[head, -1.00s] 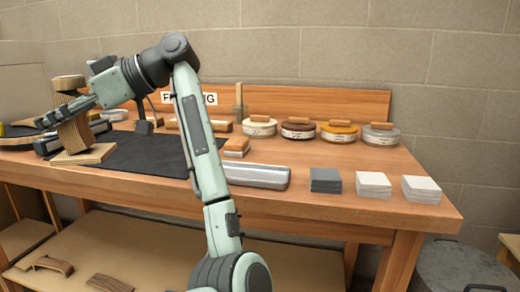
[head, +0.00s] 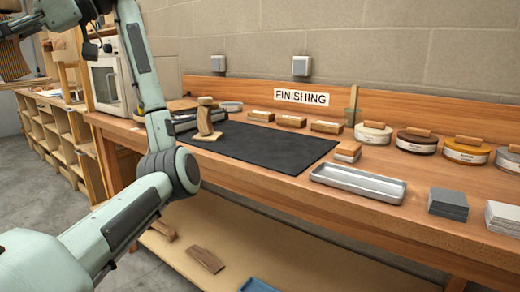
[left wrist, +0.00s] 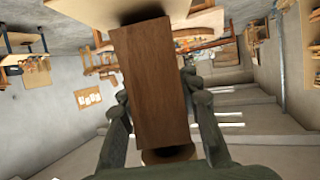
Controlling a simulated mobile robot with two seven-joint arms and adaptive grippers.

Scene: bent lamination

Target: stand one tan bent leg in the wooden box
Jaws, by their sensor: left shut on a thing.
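My left gripper (left wrist: 158,92) is shut on a brown wooden piece (left wrist: 150,65), one finger on each side in the left wrist view. A pale round disc (left wrist: 168,153) shows at its near end and a tan board at its far end. In the head view its striped, curved side (head: 12,60) is partly cut off at the upper left edge, raised in the air. I cannot tell whether it is the tan bent leg. I cannot make out the wooden box. My right gripper is not in view.
The bench (head: 255,185) carries a black mat (head: 265,146), a small wooden stand (head: 205,121), a grey tray (head: 357,184), round tins (head: 373,134) and stacked sheets (head: 447,203). A cubby unit (head: 62,135) and a white oven (head: 107,85) stand at left.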

